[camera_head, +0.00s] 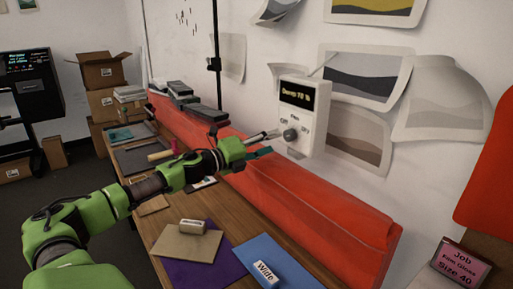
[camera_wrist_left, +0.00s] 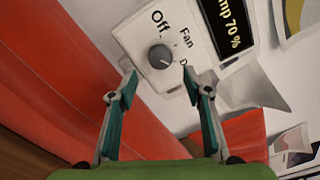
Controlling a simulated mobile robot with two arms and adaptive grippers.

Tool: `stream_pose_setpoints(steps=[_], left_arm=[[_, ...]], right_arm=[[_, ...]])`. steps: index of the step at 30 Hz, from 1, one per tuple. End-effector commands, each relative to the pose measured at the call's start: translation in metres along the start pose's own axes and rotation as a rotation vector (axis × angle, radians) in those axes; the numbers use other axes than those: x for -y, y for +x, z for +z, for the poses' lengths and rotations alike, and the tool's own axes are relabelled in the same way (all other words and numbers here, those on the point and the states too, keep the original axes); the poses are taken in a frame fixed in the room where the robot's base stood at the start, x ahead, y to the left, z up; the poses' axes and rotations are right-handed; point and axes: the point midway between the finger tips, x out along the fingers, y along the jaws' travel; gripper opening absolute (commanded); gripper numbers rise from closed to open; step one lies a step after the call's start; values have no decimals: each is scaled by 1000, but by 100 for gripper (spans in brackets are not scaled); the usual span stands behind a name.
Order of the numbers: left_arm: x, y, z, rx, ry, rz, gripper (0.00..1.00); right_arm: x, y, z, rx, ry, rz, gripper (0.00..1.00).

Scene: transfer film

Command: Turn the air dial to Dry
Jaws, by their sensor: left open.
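The air dial (camera_head: 291,134) is a round grey knob on a white wall box. Its labels are Off, Fan and Dry, and the box's dark display (camera_head: 298,95) reads about "Damp 70 %". In the wrist view the dial (camera_wrist_left: 161,57) shows just beyond and between the fingertips, with Off and Fan readable and Dry partly hidden by a finger. The dial's pointer is too small to read surely. My left gripper (camera_head: 274,142) is open and empty, its fingers (camera_wrist_left: 160,78) spread either side of the dial's line, seemingly short of it. My right gripper is not in view.
A red padded block (camera_head: 300,200) runs along the wall below the box. The wooden table (camera_head: 150,225) holds coloured sheets, a small block (camera_head: 192,227) and a "Wide" label block (camera_head: 265,272). Paper prints (camera_head: 365,75) hang around the box. A pink job sign (camera_head: 460,262) stands right.

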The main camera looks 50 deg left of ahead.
Motion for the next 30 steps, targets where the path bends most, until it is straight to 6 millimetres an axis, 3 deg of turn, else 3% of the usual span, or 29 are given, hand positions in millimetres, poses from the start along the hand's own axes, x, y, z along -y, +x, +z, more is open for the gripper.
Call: stream_pose_setpoints(steps=[13,30], left_arm=[[-1,-40,0,-1,1,3,45],[0,-45,1,0,3,1,45]], right_arm=[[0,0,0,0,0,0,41],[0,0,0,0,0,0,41]])
